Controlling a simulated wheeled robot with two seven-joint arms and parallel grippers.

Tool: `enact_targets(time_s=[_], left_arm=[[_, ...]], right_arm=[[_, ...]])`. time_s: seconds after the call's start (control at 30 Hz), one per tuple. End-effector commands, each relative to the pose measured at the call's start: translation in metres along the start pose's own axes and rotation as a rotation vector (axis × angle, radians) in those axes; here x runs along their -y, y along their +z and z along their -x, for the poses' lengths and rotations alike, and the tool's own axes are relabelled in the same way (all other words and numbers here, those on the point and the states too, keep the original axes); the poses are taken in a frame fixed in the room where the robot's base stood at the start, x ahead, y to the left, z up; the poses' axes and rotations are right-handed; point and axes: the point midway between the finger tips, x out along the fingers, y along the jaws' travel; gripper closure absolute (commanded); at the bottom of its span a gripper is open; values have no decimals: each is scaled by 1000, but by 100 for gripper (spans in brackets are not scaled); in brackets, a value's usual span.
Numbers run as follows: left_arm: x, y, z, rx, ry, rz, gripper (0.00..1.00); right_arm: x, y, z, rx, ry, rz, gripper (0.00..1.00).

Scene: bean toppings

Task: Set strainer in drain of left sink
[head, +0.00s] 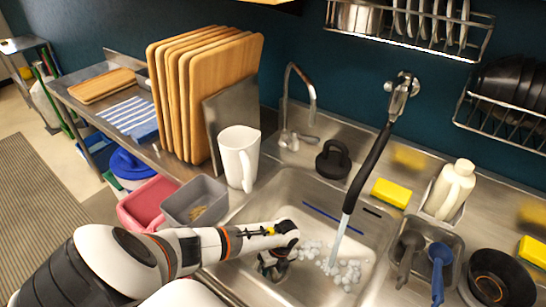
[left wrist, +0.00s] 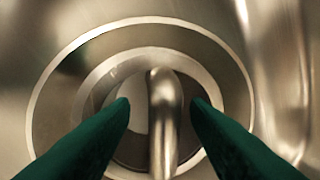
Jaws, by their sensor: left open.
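In the left wrist view, the strainer (left wrist: 163,110) shows as a round metal piece with a curved metal handle. A wide metal ring, which looks like the drain rim (left wrist: 48,110), surrounds it. I cannot tell whether the strainer is fully seated. My left gripper (left wrist: 159,102) is open, with one dark green finger on each side of the handle and gaps between. In the head view, my left gripper (head: 275,265) is low in the left part of the sink (head: 310,190) and hides the strainer. My right gripper is not in view.
White foam balls (head: 345,272) lie right of my gripper in the sink, below a black hose faucet (head: 372,160). A grey bin (head: 195,202) and white pitcher (head: 238,160) stand left of the sink. A black handled object (head: 333,160) sits behind it.

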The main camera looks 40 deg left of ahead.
Motion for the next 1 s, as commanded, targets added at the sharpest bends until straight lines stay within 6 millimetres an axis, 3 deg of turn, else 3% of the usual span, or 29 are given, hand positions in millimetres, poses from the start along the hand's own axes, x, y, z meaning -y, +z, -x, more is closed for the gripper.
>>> enact_targets(time_s=[0.8, 1.0], left_arm=[[30, -1, 148, -1, 0, 0, 57], [37, -1, 180, -1, 2, -1, 57]], right_arm=[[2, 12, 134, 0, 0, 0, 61], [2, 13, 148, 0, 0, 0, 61]])
